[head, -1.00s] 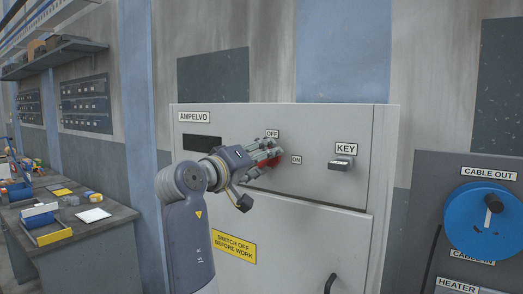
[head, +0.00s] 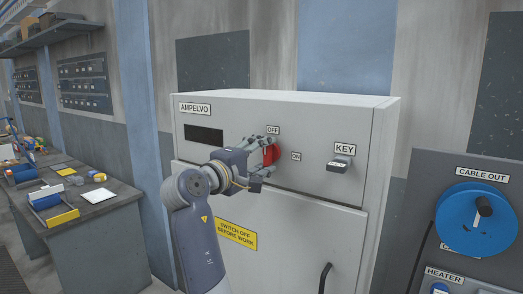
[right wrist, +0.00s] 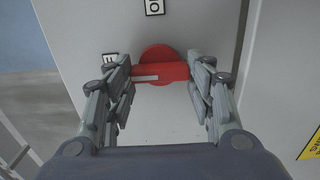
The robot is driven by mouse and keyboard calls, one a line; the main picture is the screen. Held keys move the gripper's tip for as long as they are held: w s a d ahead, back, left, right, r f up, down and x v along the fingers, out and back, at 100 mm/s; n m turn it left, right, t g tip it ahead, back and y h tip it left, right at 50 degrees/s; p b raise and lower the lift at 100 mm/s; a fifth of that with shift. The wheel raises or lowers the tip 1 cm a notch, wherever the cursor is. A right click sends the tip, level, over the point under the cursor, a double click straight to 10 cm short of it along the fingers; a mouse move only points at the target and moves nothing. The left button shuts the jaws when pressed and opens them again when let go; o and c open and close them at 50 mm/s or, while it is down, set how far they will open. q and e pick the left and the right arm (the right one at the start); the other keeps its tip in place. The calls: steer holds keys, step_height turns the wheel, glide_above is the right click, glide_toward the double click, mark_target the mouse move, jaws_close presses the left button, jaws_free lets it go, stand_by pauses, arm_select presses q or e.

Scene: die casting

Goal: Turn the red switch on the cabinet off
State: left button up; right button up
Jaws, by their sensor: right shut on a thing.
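The red switch (head: 271,153) is on the front of the light grey cabinet (head: 310,117), below the OFF label (head: 273,130) and left of the ON label (head: 296,156). My right gripper (head: 264,155) is shut on its handle. In the right wrist view the red handle (right wrist: 160,72) lies between the two fingers of my gripper (right wrist: 160,85), on a round red base. My left gripper is not in view.
A KEY switch (head: 340,163) is on the cabinet to the right, with a door handle (head: 324,277) lower down. A panel with a blue cable reel (head: 462,222) stands at far right. A cluttered workbench (head: 105,222) is at left.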

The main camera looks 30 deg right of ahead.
steer(key=shift+r, duration=0.1)
stand_by(0.4)
steer(key=o, duration=1.1)
steer(key=shift+c, duration=0.2)
steer(key=shift+d, duration=0.15)
